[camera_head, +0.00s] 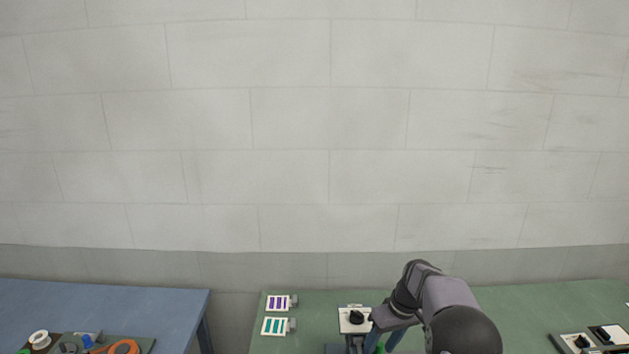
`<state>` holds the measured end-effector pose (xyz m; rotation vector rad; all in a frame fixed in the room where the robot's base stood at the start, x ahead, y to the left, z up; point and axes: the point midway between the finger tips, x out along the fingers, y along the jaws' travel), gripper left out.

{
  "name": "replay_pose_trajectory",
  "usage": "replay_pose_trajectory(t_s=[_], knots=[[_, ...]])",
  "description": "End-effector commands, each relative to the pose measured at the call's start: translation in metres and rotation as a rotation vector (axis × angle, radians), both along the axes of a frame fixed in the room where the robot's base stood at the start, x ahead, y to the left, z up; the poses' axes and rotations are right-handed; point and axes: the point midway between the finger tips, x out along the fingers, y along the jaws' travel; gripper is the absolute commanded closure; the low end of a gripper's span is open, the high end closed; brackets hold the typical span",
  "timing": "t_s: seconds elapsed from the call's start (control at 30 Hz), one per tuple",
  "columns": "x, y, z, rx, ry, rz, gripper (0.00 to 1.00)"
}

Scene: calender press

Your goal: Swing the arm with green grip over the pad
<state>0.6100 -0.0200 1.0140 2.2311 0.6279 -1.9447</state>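My gripper (381,342) is at the bottom edge of the head view, at the end of my dark grey arm, over the green table. Two blue-grey finger-like parts point down, with a gap between them. A small bright green piece, likely the green grip (379,348), shows in that gap, cut off by the frame edge. I cannot tell whether the fingers touch it. Just left is a white plate (346,326) with a black knob (356,317). The rest of the swing arm is hidden or out of frame. I cannot make out the pad.
The green table (540,300) holds two white-framed panels with purple (279,302) and teal (275,326) strips at left, and black-knobbed white plates (577,342) at far right. A grey wall stands behind.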

Motion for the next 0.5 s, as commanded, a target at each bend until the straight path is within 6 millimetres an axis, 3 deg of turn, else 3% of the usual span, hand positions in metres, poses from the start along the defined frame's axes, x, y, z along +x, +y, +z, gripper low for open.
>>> replay_pose_trajectory(t_s=[0.27, 0.5], knots=[[-0.001, 0.002, 0.005, 0.002, 0.001, 0.0, 0.5], [0.0, 0.002, 0.025, 0.002, 0.0, 0.0, 0.5]])
